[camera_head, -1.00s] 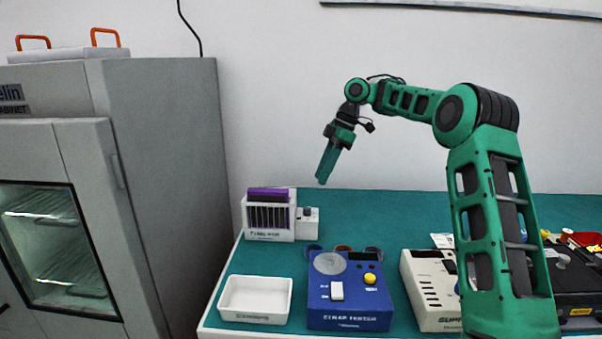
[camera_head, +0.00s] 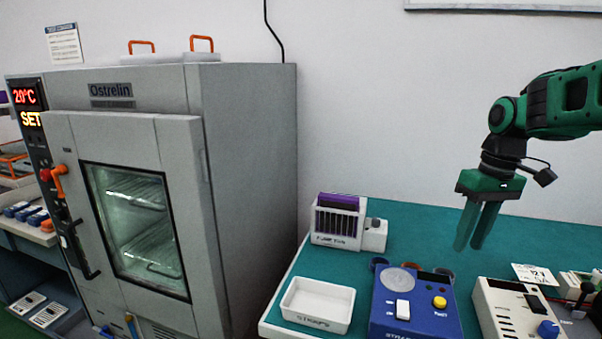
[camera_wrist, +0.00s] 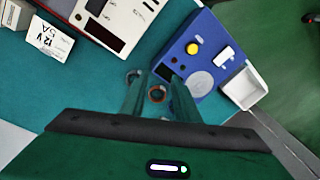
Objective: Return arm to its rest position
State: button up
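My gripper (camera_head: 478,226) is green and hangs fingers down at the right of the head view, above the teal bench. Its two fingers are a little apart with a gap between them, and nothing shows in the gap. In the wrist view my gripper (camera_wrist: 160,100) also shows its fingers apart, over the bench near some small round rings (camera_wrist: 156,94). My arm runs off the right edge of the head view.
Below lie a blue tester (camera_head: 414,305), a white tray (camera_head: 317,304), a white rack with a purple item (camera_head: 338,221) and a white supply unit (camera_head: 515,310). A grey cabinet (camera_head: 245,190), door shut, stands left. The air above the bench's left part is clear.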

jog(key=s+d+f+m, duration=0.1)
jog(key=s, duration=0.3)
jog(key=s+d+f+m, duration=0.1)
jog(key=s+m, duration=0.1)
jog(key=s, duration=0.2)
jog(key=s+d+f+m, duration=0.1)
jog(key=s, duration=0.3)
jog(key=shift+s+d+f+m+h, duration=0.2)
jog(key=shift+s+m+h, duration=0.1)
jog(key=shift+m+h, duration=0.1)
jog(key=s+d+f+m, duration=0.1)
jog(key=s+f+m, duration=0.3)
jog(key=s, duration=0.8)
jog(key=shift+s+d+f, duration=0.2)
jog(key=shift+d+f, duration=0.15)
jog(key=shift+f, duration=0.4)
jog(key=shift+w+f, duration=0.25)
jog(key=shift+w, duration=0.4)
